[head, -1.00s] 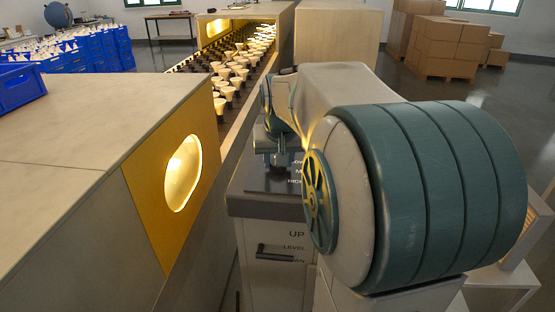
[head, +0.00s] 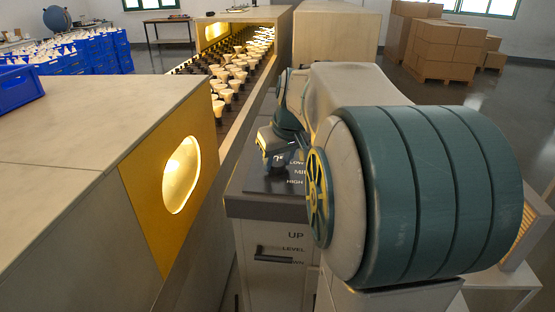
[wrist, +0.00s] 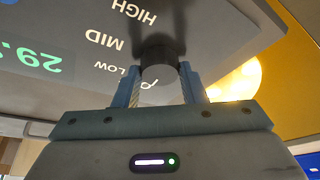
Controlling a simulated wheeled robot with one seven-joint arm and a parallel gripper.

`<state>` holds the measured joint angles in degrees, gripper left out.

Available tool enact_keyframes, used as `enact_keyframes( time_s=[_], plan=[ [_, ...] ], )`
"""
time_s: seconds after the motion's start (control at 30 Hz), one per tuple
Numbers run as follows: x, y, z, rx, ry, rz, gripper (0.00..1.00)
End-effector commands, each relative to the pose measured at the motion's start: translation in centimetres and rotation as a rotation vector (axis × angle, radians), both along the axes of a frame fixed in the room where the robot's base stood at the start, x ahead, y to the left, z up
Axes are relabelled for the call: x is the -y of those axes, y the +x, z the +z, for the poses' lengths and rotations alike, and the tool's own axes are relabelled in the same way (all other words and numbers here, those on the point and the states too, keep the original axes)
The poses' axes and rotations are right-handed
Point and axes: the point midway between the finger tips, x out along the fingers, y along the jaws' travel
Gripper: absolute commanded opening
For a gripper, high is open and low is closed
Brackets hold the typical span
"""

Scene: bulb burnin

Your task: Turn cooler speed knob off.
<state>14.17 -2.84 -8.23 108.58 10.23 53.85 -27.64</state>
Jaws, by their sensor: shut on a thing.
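The cooler speed knob (wrist: 158,48) is a dark round knob on a grey panel (wrist: 225,40) in the wrist view. The words HIGH, MID and LOW are printed beside it, and a further label near my left finger is partly hidden. My gripper (wrist: 159,82) has one finger on each side of the knob and is shut on it. The knob's pointer cannot be made out. In the head view my gripper (head: 274,158) is tilted over the dark panel top (head: 262,186), left of the printed words, and hides the knob.
A green number display (wrist: 30,57) glows on the panel. A black lever (head: 274,254) marked UP and LEVEL is on the cabinet front below. A conveyor of bulbs (head: 235,75) runs behind, and a large housing (head: 60,190) with a lit window stands close on the left.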

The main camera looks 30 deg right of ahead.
Motion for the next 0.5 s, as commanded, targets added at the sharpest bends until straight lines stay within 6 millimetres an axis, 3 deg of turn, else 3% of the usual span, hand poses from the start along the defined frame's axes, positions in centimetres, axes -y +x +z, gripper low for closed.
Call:
enact_keyframes(
  time_s=[0.17, 0.2, 0.23, 0.5],
  plan=[
    [0.0, 0.05, 0.14, 0.003, -0.002, 0.001, 0.15],
    [0.0, 0.05, 0.14, 0.003, -0.002, 0.001, 0.48],
    [0.0, 0.05, 0.13, 0.003, -0.002, 0.001, 0.57],
    [0.02, 0.01, 0.07, 0.001, -0.001, 0.0, 0.59]
  ],
)
